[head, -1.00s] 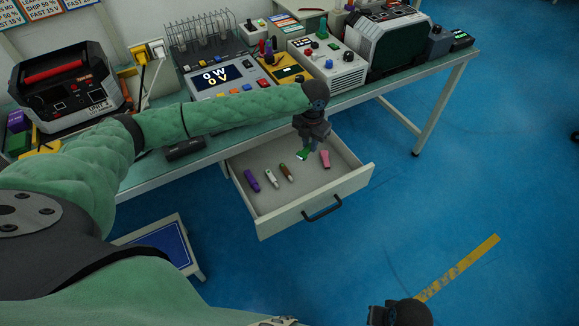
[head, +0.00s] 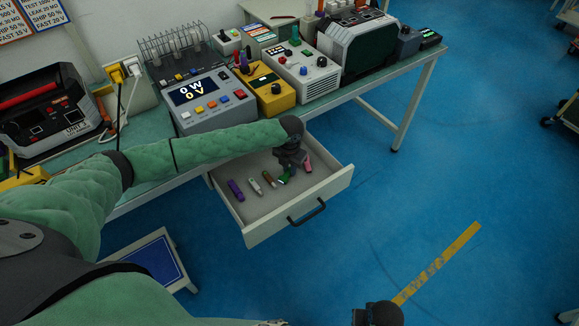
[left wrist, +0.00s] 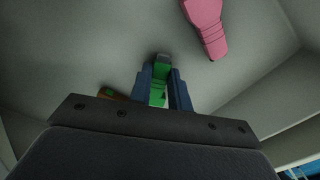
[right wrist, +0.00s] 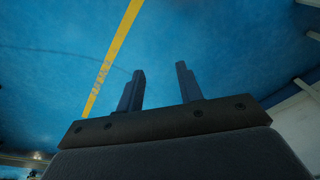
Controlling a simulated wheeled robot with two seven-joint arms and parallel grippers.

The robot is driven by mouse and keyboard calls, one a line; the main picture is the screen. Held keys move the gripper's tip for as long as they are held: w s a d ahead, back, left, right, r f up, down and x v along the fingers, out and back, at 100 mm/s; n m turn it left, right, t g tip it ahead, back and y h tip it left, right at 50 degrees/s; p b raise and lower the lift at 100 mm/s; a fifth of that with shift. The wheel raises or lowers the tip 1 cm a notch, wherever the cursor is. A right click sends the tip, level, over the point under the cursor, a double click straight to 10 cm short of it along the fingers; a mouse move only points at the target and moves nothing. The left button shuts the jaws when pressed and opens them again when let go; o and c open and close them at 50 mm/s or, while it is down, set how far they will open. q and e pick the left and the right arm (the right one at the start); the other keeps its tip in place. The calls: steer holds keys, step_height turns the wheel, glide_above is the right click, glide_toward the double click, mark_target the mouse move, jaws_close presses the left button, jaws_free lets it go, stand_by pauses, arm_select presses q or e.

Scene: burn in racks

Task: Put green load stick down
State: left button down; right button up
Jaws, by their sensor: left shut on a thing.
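The green load stick (head: 284,179) is in my left gripper (head: 287,170), inside the open drawer (head: 262,230). In the left wrist view the green stick (left wrist: 159,84) sits between the two fingers of my left gripper (left wrist: 163,88), which are shut on it. Its tip is close to the drawer floor; I cannot tell if it touches. My right gripper (right wrist: 158,88) is open and empty above the blue floor, and only part of it (head: 378,314) shows at the bottom of the head view.
In the drawer lie a purple stick (head: 236,190), a white stick (head: 255,186), a brown stick (head: 269,180) and a pink stick (left wrist: 205,25). The brown one is close beside the green one. The bench (head: 130,192) above carries several instruments. A blue-topped stool (head: 152,262) stands lower left.

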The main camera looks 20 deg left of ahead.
mark_target(289, 170)
arm_select(q)
steer(key=shift+f, duration=0.15)
arm_select(e)
steer(key=shift+r, duration=0.1)
arm_select(q)
steer(key=c, duration=1.3)
jaws_free()
steer(key=shift+r, duration=0.4)
step_height(289, 170, up, 12)
steer(key=b, duration=0.2)
steer(key=shift+f, duration=0.2)
arm_select(e)
step_height(289, 170, up, 10)
steer(key=shift+s, duration=0.2)
arm_select(q)
steer(key=shift+s+f, duration=0.1)
arm_select(e)
steer(key=shift+a, duration=0.15)
